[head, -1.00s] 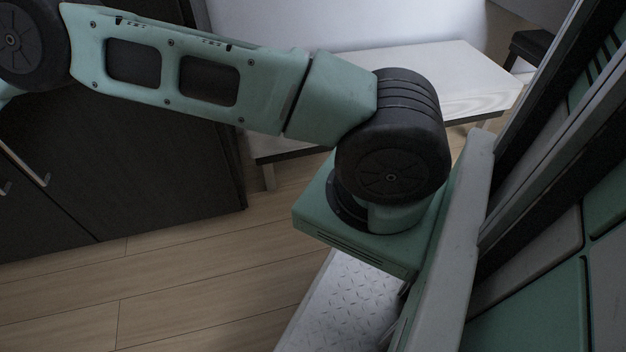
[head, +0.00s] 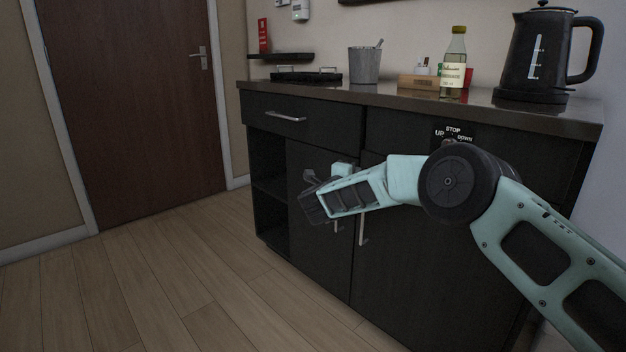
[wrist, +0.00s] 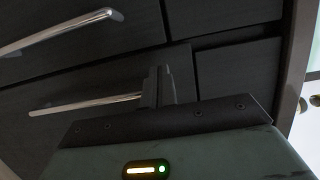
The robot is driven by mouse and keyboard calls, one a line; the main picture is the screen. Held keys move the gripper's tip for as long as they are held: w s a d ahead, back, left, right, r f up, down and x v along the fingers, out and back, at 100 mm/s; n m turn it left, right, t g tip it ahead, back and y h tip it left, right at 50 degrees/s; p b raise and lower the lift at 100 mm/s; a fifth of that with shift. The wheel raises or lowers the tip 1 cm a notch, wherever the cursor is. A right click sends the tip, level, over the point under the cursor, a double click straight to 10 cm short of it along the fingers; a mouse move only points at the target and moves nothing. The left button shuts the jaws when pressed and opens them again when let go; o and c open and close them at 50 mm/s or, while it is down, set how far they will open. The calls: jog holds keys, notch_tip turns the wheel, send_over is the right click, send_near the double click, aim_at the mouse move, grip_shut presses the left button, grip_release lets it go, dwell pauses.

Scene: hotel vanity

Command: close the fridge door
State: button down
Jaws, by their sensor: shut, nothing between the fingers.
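No open fridge door shows; I cannot tell which panel is the fridge. In the head view the dark vanity has a left cabinet door (head: 316,255) and a right cabinet door (head: 430,270), both looking flush with the front. Their upright handles sit side by side, the right handle (head: 362,228) partly clear of my arm. My gripper (head: 309,178) is in front of the left door, covering part of it. In the wrist view my gripper (wrist: 158,88) is shut and empty. A metal handle (wrist: 90,105) shows just beside the fingers; contact is unclear.
An open shelf bay (head: 268,185) is left of the doors, below a drawer (head: 300,118). A kettle (head: 540,55), a bottle (head: 454,65) and a bucket (head: 364,65) stand on the countertop. The wooden floor (head: 170,290) is clear up to the brown room door (head: 135,90).

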jog(key=a+p, duration=0.1)
jog(key=a, duration=0.9)
jog(key=shift+s+a, duration=0.15)
jog(key=shift+a, duration=0.15)
